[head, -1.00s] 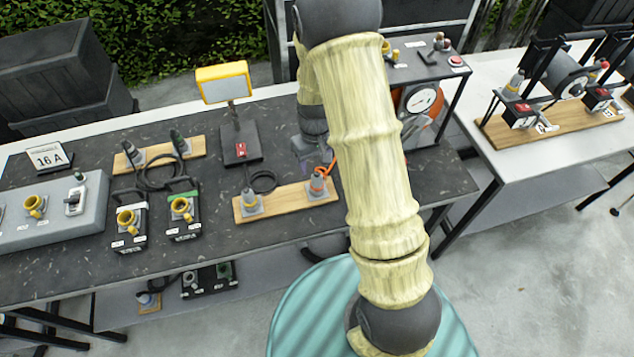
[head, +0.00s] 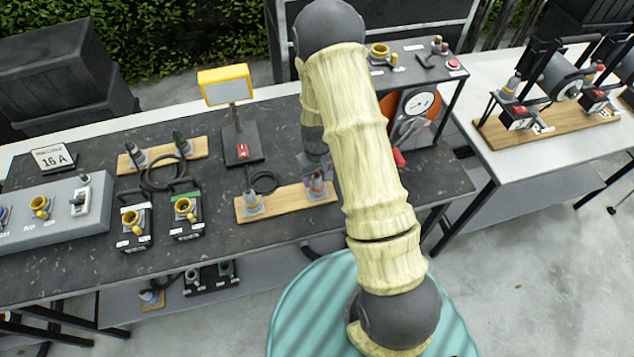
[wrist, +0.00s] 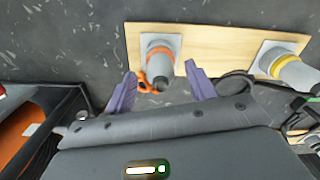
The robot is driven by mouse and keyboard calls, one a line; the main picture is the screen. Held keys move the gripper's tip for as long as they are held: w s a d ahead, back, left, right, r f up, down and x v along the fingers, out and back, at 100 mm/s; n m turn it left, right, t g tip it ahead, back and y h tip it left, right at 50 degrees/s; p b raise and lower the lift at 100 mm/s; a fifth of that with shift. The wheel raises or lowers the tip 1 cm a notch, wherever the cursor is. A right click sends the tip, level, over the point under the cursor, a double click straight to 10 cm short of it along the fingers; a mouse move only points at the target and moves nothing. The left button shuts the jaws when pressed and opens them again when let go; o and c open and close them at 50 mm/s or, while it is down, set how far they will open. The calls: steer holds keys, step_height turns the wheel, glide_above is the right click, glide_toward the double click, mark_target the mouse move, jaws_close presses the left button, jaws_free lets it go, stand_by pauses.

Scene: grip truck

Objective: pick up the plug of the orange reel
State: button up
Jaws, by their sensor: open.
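The plug of the orange reel (wrist: 159,58) stands in a grey holder with an orange ring at one end of a wooden board (wrist: 210,42). In the head view the plug (head: 317,186) is partly covered by my gripper. My gripper (wrist: 158,80) is open, with its two purple fingers on either side of the plug's near end in the wrist view. I cannot tell whether they touch it. The orange reel (head: 392,112) is in a black frame, partly behind my arm; its orange side (wrist: 22,128) shows at the left of the wrist view.
A second plug with a yellow ring (wrist: 285,66) stands on the same board, with black cable beside it. A work lamp (head: 226,85), two black socket boxes (head: 134,222) and a grey panel (head: 70,222) are on the dark table. The table's front right is clear.

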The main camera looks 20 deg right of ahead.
steer(key=shift+f, duration=0.9)
steer(key=shift+c, duration=0.2)
steer(key=c, duration=1.1)
